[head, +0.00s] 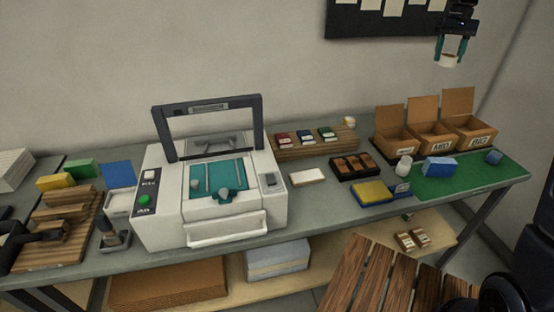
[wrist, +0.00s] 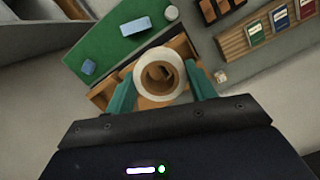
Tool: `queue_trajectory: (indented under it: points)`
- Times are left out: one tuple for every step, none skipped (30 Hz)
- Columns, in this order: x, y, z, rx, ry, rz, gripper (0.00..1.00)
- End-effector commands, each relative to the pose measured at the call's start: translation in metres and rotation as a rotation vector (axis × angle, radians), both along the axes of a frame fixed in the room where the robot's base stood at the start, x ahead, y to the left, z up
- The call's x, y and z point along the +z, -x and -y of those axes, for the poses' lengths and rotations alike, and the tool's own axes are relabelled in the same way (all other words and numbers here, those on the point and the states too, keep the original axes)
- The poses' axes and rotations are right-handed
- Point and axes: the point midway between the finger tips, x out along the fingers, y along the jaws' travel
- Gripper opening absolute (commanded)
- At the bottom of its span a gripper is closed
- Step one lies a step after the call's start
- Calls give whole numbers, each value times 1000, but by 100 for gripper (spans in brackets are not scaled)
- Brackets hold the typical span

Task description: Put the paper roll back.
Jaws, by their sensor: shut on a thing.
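My gripper (head: 450,56) is high at the upper right of the head view, above the open cardboard boxes. Its teal fingers are shut on the paper roll (head: 447,62), a white ring with a brown core. In the wrist view the roll (wrist: 142,77) sits between the two fingertips, its open end facing the camera. It is clear of the table. The white printer (head: 215,212) stands left of centre with its dark-framed lid (head: 258,125) raised and a teal bed (head: 225,181) inside.
Three open cardboard boxes (head: 431,139) stand at the back right; two labels read MID and BIG. A green mat (head: 480,181) holds blue blocks (head: 439,167). A white cylinder (head: 403,167) stands at its left. A wooden rack (head: 290,150) holds coloured pads. A stool (head: 375,270) stands in front.

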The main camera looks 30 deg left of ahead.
Motion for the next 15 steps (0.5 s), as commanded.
queue_trajectory:
  points:
    - [0,8,-22,34,0,0,32]
    - [0,12,-33,53,1,-1,32]
    - [0,18,-48,78,1,-1,32]
    - [0,23,-59,95,1,-1,32]
    - [0,28,-71,114,1,0,32]
    - [0,35,-85,139,1,0,32]
    - [0,41,-96,156,0,0,32]
    - [0,46,-107,175,1,0,32]
    - [0,54,-121,198,1,0,32]
    - [0,61,-132,217,1,0,32]
    - [0,67,-142,235,2,0,32]
    - [0,76,-156,259,2,-1,32]
    - [0,82,-167,277,3,-1,32]
    - [0,89,-177,296,2,0,32]
    - [0,99,-190,320,2,0,32]
